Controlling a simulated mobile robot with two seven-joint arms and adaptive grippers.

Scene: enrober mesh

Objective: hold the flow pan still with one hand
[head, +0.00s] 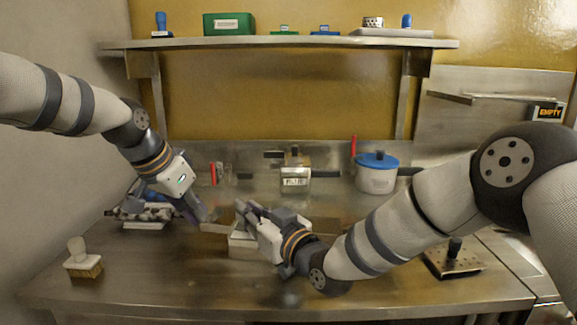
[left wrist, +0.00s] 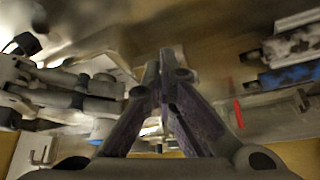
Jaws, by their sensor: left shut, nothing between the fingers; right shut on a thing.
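A metal pan, which I take to be the flow pan (head: 243,247), sits on the steel bench near the middle, partly hidden by my right gripper. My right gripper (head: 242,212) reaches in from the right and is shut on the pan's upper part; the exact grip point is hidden. My left gripper (head: 208,220) is shut and empty, with its tips just left of the pan, close to a flat metal edge. In the left wrist view its fingers (left wrist: 162,60) are together, and my right gripper (left wrist: 70,95) shows blurred at the left.
A white pot with a blue lid (head: 376,175) and a labelled metal container (head: 295,178) stand at the back. A brush (head: 83,260) stands at the front left, and a perforated plate with a knob (head: 454,260) lies at the right. The bench's front middle is clear.

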